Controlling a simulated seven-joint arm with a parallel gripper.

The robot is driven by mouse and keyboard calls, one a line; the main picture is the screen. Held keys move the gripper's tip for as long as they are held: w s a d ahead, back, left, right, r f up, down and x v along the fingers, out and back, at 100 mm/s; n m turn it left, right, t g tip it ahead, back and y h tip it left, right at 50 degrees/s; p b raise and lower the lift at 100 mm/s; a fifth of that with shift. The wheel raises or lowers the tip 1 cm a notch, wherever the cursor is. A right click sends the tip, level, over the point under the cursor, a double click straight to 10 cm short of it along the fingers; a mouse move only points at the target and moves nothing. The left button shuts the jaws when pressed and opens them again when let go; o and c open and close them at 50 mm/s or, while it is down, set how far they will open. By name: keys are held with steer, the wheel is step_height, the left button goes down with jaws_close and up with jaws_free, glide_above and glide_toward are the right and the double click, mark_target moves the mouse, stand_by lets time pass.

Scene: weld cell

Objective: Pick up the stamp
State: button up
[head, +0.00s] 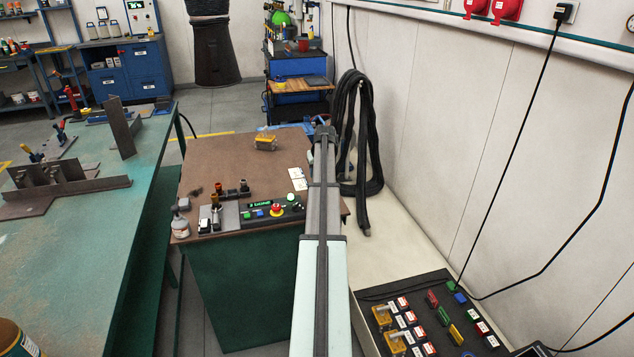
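No object can be named as the stamp with certainty. On the brown-topped table, a small upright piece with an orange-brown knob (215,200) stands at the front left, beside a grey block. A dark piece with reddish knobs (232,190) lies just behind it. Either may be the stamp; they are too small to tell. My arm (322,210) reaches up the picture along the table's right edge. Its far end is dark, and no gripper fingers can be made out there.
The brown table (225,160) also holds a button panel (272,210), a small bottle (180,226), white cards (298,179) and a yellow-and-clear item (265,141). Its middle is clear. A green welding bench (100,230) stands left. Black hoses (365,150) hang at the right wall.

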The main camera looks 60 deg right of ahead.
steer(key=shift+x, duration=2.55)
steer(key=shift+w, duration=0.1)
steer(key=shift+c, duration=0.3)
steer(key=c, duration=0.7)
step_height(320, 180, up, 10)
steer(key=shift+r, duration=0.1)
